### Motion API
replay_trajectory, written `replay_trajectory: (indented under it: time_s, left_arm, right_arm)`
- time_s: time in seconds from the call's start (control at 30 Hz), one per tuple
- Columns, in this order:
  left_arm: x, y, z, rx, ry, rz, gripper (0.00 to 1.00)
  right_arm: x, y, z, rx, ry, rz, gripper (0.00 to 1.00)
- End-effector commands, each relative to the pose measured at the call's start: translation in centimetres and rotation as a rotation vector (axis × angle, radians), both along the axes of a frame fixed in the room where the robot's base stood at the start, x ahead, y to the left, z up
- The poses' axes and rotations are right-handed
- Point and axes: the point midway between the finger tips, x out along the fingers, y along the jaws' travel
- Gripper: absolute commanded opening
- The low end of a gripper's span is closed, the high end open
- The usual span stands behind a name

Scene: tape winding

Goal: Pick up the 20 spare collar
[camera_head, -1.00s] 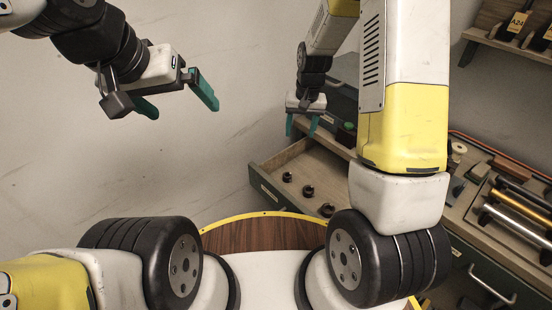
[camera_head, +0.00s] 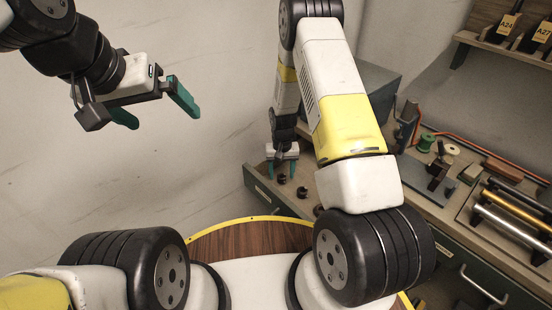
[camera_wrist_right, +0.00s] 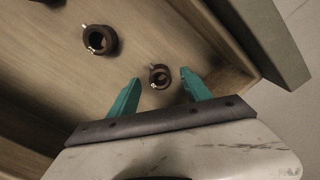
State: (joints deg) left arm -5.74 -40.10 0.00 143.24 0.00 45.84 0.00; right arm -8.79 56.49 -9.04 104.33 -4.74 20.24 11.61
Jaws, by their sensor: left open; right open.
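Small dark ring-shaped collars lie in an open wooden drawer (camera_head: 256,181). One collar (camera_head: 282,179) is beneath my right gripper (camera_head: 281,172); two more, a middle collar (camera_head: 302,192) and a nearer collar (camera_head: 318,210), lie to its right. In the right wrist view, a collar (camera_wrist_right: 152,77) with a pale screw shows between the open green fingertips, apart from both. A second collar (camera_wrist_right: 111,40) lies to the upper left, and a dark piece is cut off at the top edge. No size marking is readable. My left gripper (camera_head: 158,108) is open and empty, away from the drawer.
The drawer's walls and corner (camera_wrist_right: 232,80) are close to my right fingers. The bench right of my arm holds a green spool (camera_head: 425,142), metal rods (camera_head: 508,228) and a brown block (camera_head: 503,169). A shelf with labelled slots (camera_head: 510,45) is at the upper right.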

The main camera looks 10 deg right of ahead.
Motion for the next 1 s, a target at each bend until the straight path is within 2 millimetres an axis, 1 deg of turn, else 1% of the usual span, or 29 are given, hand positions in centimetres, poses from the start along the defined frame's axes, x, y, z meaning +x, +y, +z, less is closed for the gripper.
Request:
replay_trajectory:
  time_s: [0.03, 0.1, 0.3, 0.33, 0.47, 0.5, 0.57, 0.6, 0.63, 0.87, 0.93, 1.0]
  left_arm:
    - [0.0, 0.0, 0.0, 0.000, 0.000, 0.000, 1.00]
    - [0.0, 0.0, 0.0, 0.000, 0.000, 0.000, 1.00]
    - [0.0, 0.0, 0.0, 0.000, 0.000, 0.000, 1.00]
    - [0.0, 0.0, 0.0, 0.000, 0.000, 0.000, 1.00]
    - [0.0, 0.0, 0.0, 0.000, 0.000, 0.000, 1.00]
    - [0.0, 0.0, 0.0, 0.000, 0.000, 0.000, 1.00]
    - [0.0, 0.0, 0.0, 0.000, 0.000, 0.000, 1.00]
    - [0.0, 0.0, 0.0, 0.000, 0.000, 0.000, 1.00]
    - [0.0, 0.0, 0.0, 0.000, 0.000, 0.000, 1.00]
    - [0.0, 0.0, 0.0, 0.000, 0.000, 0.000, 1.00]
    - [0.0, 0.0, 0.0, 0.000, 0.000, 0.000, 1.00]
    - [0.0, 0.0, 0.0, 0.000, 0.000, 0.000, 1.00]
  right_arm:
    - [0.0, 0.0, -0.5, 0.000, 0.000, 0.000, 0.57]
    - [0.0, 0.0, -0.9, 0.000, 0.000, 0.000, 0.57]
    - [0.0, 0.0, -0.9, 0.001, -0.001, 0.000, 0.57]
    - [0.0, 0.0, -0.9, 0.001, -0.001, 0.000, 0.55]
    - [0.0, 0.0, -0.9, 0.001, -0.001, 0.000, 0.29]
    - [0.0, 0.0, -0.9, 0.001, -0.001, 0.000, 0.22]
    - [0.0, 0.0, -0.9, 0.001, -0.001, 0.000, 0.10]
    - [0.0, 0.0, -0.9, 0.000, -0.001, 0.000, 0.02]
    - [0.0, 0.0, -0.9, 0.001, -0.001, 0.000, 0.00]
    - [0.0, 0.0, -0.8, 0.001, -0.001, 0.000, 0.00]
    - [0.1, 0.0, -0.5, 0.001, -0.002, 0.000, 0.00]
    - [0.1, 0.0, 0.3, 0.001, -0.004, 0.000, 0.00]
